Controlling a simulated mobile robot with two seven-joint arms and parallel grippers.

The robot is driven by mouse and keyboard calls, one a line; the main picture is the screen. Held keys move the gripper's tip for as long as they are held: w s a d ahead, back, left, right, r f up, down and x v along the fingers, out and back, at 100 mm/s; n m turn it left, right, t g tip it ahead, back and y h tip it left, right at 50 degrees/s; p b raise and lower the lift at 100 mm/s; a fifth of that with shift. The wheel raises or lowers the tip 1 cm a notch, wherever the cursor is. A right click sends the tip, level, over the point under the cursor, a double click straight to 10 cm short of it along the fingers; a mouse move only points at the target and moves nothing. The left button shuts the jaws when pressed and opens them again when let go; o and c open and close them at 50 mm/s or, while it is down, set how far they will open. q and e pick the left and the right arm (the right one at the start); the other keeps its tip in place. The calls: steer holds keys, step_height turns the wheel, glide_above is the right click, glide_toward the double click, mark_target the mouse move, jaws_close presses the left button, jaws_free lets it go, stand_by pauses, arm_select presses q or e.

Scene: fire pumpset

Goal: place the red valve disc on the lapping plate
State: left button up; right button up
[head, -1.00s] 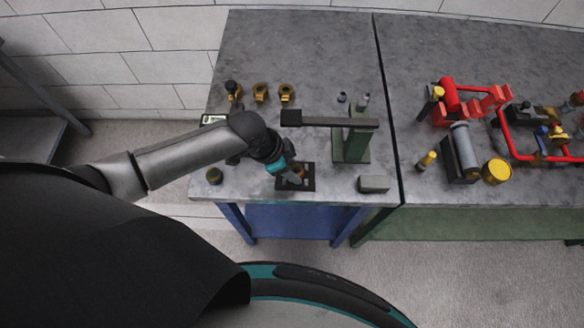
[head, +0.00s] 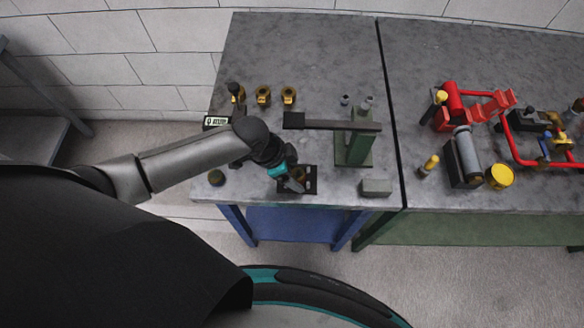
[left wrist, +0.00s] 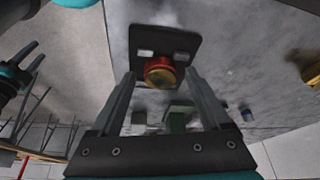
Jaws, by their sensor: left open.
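The red valve disc (left wrist: 159,64), red with a brass-coloured round part, shows in the left wrist view between my left fingertips, with gaps at both sides. It appears at a dark plate (left wrist: 150,40) with two pale marks; whether it touches is unclear. This plate also shows in the head view (head: 311,184) near the table's front edge; I cannot tell if it is the lapping plate. My left gripper (head: 297,186) is open over that plate and hides part of it. A dark and teal gripper, seemingly my right one (left wrist: 27,60), shows at the left wrist view's left edge.
A green stand (head: 357,150) with a dark bar rises right of the plate. A grey block (head: 376,187) lies in front of it. Several brass pieces (head: 263,95) stand farther back. Red pipework (head: 510,135) fills the right table.

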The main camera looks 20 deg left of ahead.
arm_select(q)
steer(key=p+v, duration=0.2)
steer(key=v, duration=1)
steer(key=shift+r, duration=0.2)
